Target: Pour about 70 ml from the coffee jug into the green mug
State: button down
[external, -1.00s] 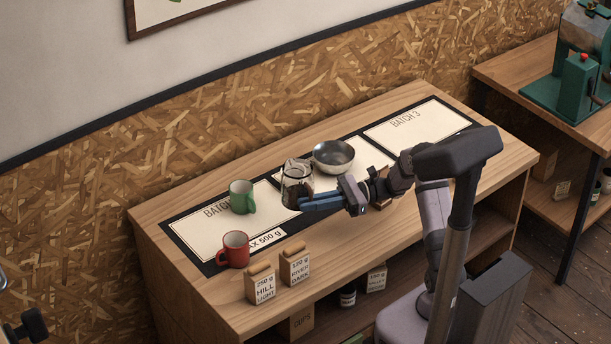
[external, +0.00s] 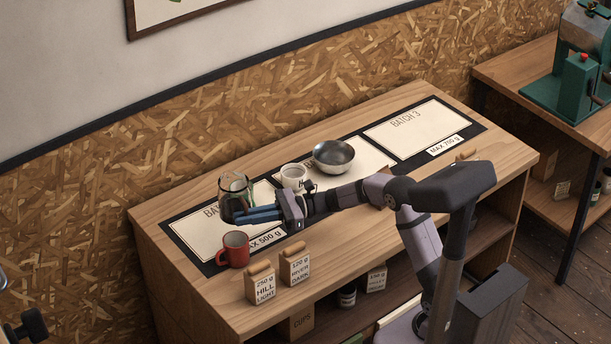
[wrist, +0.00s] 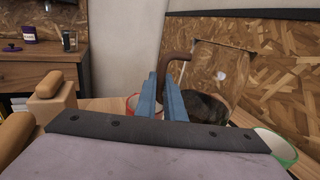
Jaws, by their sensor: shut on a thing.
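My gripper (external: 262,214) is shut on the brown handle of the glass coffee jug (external: 228,190), which has dark coffee in its lower part. The jug is at the left batch card and looks close to upright. In the wrist view the jug (wrist: 222,72) stands right of the blue fingers (wrist: 160,98), with dark coffee low in it. The green mug (wrist: 284,149) shows at the lower right of the wrist view, right of the jug. In the external view it is mostly hidden behind the jug. I cannot see into the mug well.
A red mug (external: 235,250) stands close in front of the jug. A white cup (external: 293,176) and a metal bowl (external: 333,156) stand to the right. Two labelled bean blocks (external: 261,285) are at the front edge. The right batch card (external: 408,128) is clear.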

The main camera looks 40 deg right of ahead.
jog(key=shift+w+d+r+m, duration=0.1)
jog(key=shift+r+m, duration=0.15)
jog(key=shift+m, duration=0.05)
